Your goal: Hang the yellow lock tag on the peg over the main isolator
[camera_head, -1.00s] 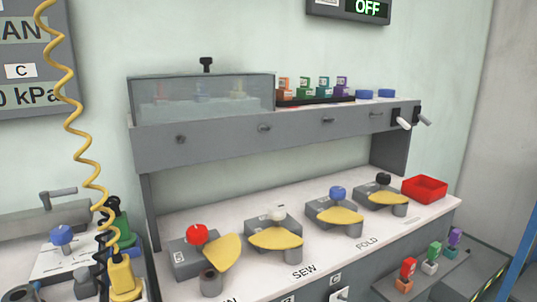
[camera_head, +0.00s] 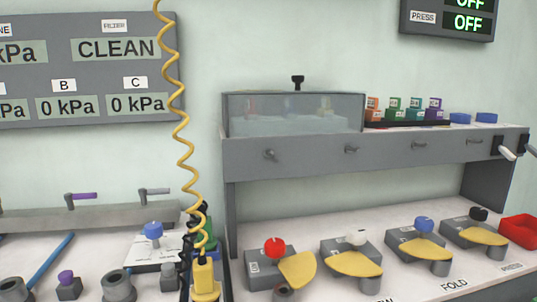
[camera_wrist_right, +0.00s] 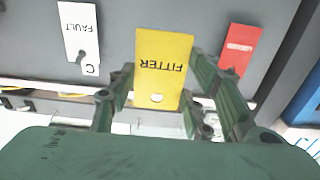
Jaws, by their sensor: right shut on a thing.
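The yellow lock tag (camera_wrist_right: 163,65), lettered FITTER and upside down in the right wrist view, sits between the green fingers of my right gripper (camera_wrist_right: 160,95). The gripper is shut on it. A small hole shows at the tag's lower end. My left gripper is in neither current view. In the head view several short pegs, one of them at the left (camera_head: 270,154), stick out from the grey shelf front (camera_head: 310,155). I cannot tell which peg belongs to the main isolator, as no label for it is readable.
Behind the tag are a white FAULT tag (camera_wrist_right: 80,32) and a red tag (camera_wrist_right: 238,50) on a grey face. The bench holds several knobbed units with yellow plates, one with a red knob (camera_head: 274,248). A coiled yellow cable (camera_head: 180,125) hangs left of the shelf.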

